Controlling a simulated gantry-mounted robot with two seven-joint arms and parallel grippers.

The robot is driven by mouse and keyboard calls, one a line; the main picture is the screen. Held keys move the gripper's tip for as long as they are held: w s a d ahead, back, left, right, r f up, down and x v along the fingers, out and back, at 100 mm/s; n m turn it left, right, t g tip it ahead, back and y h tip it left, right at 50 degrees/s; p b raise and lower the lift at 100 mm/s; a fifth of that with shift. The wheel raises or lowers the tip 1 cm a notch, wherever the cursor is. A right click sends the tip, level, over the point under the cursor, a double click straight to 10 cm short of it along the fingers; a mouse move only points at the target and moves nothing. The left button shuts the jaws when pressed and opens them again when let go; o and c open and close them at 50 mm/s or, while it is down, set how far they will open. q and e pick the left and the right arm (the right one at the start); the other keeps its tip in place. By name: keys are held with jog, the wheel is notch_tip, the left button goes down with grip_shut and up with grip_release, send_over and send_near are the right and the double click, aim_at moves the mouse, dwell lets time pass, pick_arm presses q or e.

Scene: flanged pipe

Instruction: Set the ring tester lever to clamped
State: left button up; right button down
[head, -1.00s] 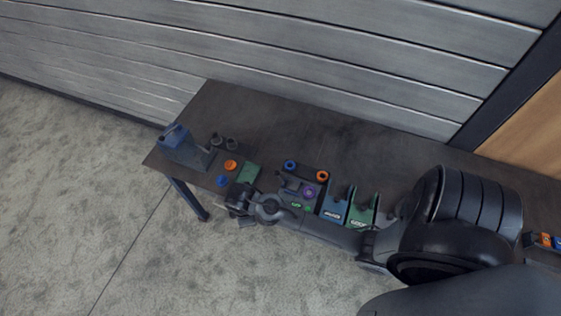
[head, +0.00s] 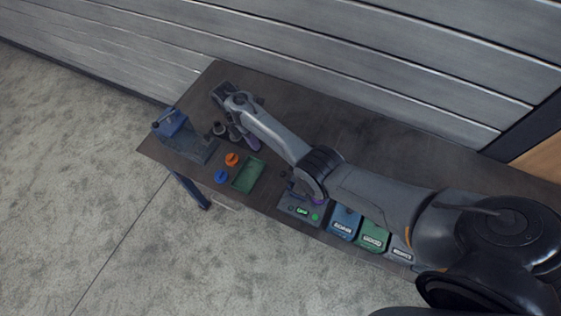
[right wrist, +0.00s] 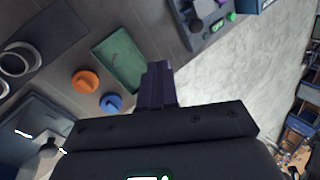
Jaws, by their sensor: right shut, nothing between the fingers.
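The ring tester (head: 300,208) appears to be the dark box with green lights near the table's front edge. My right forearm covers its back part in the head view, and a bit of purple shows there. In the right wrist view the tester (right wrist: 213,22) is at the top, cut by the frame edge; I cannot tell its lever's position. My right gripper (head: 254,146) is shut and empty above the table near the green tray, apart from the tester. In the right wrist view its dark fingers (right wrist: 158,66) overlap the tray's edge. My left gripper is not in view.
A blue vise-like device (head: 172,124) stands at the left end. Blue (head: 343,225) and green (head: 373,236) bins stand right of the tester.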

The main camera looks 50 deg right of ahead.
jog(key=shift+d+r, duration=0.1)
dwell(0.4)
jog(key=s+d+f+p, duration=0.1)
jog(key=s+f+p, duration=0.3)
jog(key=s+f, duration=0.4)
jog(key=shift+s, duration=0.15)
dwell(0.3)
jog(key=shift+d+f, duration=0.1)
jog(key=shift+f, duration=0.05)
